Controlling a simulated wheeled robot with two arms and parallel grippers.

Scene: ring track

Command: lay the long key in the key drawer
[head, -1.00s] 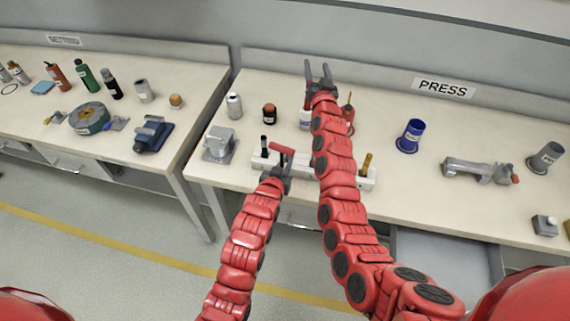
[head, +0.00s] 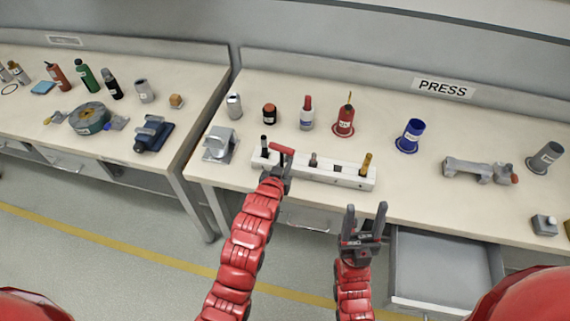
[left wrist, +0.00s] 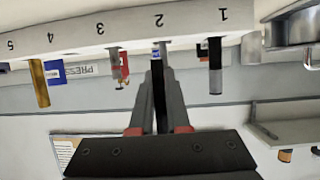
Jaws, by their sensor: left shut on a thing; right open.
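My right gripper (head: 364,222) is open and empty, in front of the table edge, left of the drawer. The drawer (head: 446,262) at the lower right is pulled out and its visible inside is empty.
The rack also holds a black piece (head: 264,145), a grey piece (head: 313,160) and a brass piece (head: 366,163). A blue cup (head: 410,136) and a grey metal tool (head: 478,170) are to the right.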

